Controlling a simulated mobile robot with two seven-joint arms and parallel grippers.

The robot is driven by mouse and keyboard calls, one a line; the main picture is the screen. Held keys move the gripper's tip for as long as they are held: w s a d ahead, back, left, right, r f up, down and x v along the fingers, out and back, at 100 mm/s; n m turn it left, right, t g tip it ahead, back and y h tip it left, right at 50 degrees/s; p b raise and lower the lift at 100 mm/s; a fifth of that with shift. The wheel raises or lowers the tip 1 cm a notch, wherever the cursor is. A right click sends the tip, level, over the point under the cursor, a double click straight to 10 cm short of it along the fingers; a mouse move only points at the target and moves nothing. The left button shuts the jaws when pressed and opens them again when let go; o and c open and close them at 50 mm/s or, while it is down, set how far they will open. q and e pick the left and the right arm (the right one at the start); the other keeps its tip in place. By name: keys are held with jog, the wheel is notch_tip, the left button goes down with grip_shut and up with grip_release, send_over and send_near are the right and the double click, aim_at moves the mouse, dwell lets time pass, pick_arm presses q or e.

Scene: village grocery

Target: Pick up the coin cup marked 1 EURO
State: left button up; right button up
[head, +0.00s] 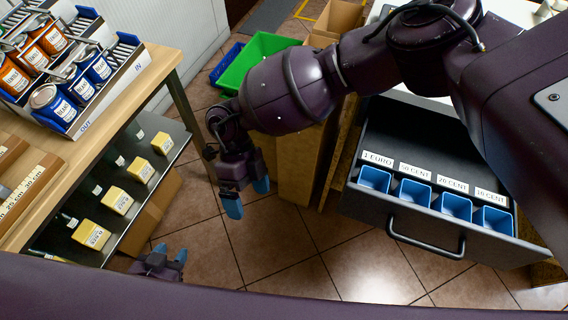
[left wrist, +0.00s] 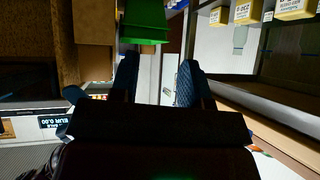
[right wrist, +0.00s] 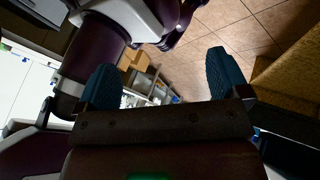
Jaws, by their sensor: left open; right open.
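The blue coin cup under the 1 EURO label (head: 374,180) sits at the left end of a row in the open dark drawer (head: 420,130) in the head view. The similar blue cups marked 50 CENT (head: 412,192), 20 CENT (head: 455,206) and 10 CENT (head: 493,219) stand to its right. My right gripper (head: 247,196) is open and empty, well left of the drawer, over the floor. My left gripper (head: 171,254) is open and empty near the bottom left, farther from the cup. Neither wrist view shows the cup.
The drawer's handle (head: 425,240) sticks out at the front. A wooden table (head: 150,75) with tins in racks stands at the left, above a shelf (head: 118,215) of yellow boxes. A green crate (head: 258,55) is behind my right arm. Tiled floor is clear between table and drawer.

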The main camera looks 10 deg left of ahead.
jog(key=w+d+t+h, duration=0.2)
jog(key=w+d+h, duration=0.35)
jog(key=d, duration=0.25)
jog(key=h, duration=0.5)
send_near(386, 187)
jog(key=shift+n+t, duration=0.3)
jog(key=shift+t, duration=0.1)
jog(key=shift+s+p+x, duration=0.15)
jog(key=shift+x, duration=1.1)
jog(key=shift+s+p+x, duration=0.15)
jog(key=shift+x, duration=1.15)
jog(key=shift+a, duration=0.1)
jog(key=shift+r, duration=0.1)
jog(key=shift+c, duration=0.4)
jog(key=c, duration=0.9)
jog(key=shift+r, duration=0.1)
